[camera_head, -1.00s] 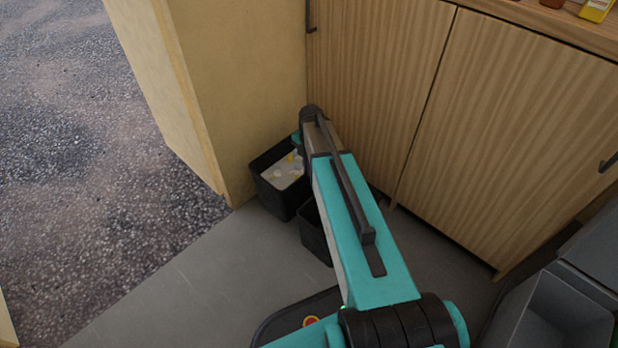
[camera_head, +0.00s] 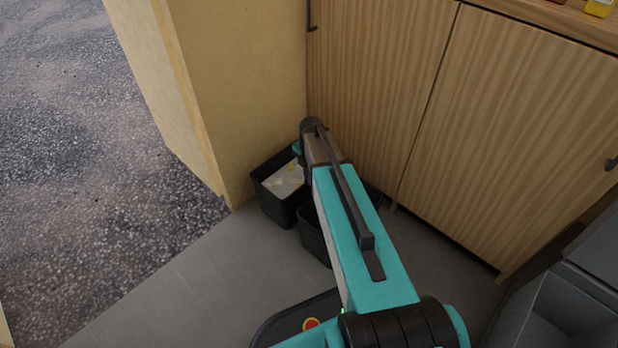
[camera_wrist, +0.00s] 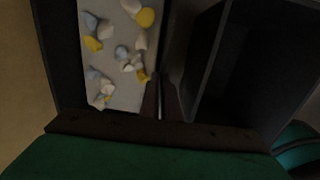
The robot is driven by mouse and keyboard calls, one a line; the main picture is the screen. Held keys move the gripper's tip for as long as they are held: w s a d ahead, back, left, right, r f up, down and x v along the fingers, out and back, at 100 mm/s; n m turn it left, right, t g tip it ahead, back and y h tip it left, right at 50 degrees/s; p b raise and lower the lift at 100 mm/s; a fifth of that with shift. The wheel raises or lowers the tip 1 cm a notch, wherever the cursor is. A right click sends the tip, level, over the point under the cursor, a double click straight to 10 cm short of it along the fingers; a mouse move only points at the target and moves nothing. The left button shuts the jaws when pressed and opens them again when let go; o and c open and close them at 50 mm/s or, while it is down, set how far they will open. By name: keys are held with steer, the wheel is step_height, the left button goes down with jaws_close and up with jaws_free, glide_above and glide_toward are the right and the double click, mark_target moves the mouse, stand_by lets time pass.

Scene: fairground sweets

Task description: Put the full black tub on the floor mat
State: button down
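The full black tub (camera_head: 276,207) stands close to the yellowish wall, in the corner by the cabinet. Pale, blue and yellow pieces lie on a light layer inside it, and these show at the left of the wrist view. My gripper (camera_wrist: 161,88) is at the tub's right wall (camera_wrist: 162,45), its dark fingers close together on the rim. In the head view my arm hides the fingers and the tub's right side. Whether the tub's base touches the floor is unclear. I cannot pick out a separate floor mat.
A second black tub (camera_head: 314,238) stands just right of the full one, partly behind my arm; its inside looks empty in the wrist view. A wooden cabinet (camera_head: 400,100) and the yellowish wall (camera_head: 245,85) close off the back. Grey floor (camera_head: 205,280) is clear at front left.

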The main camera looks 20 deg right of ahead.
steer(key=c, duration=2)
jaws_free()
steer(key=shift+r, duration=0.1)
step_height(320, 180, up, 12)
steer(key=p, duration=0.4)
steer(key=shift+s, duration=0.3)
steer(key=shift+d, duration=0.1)
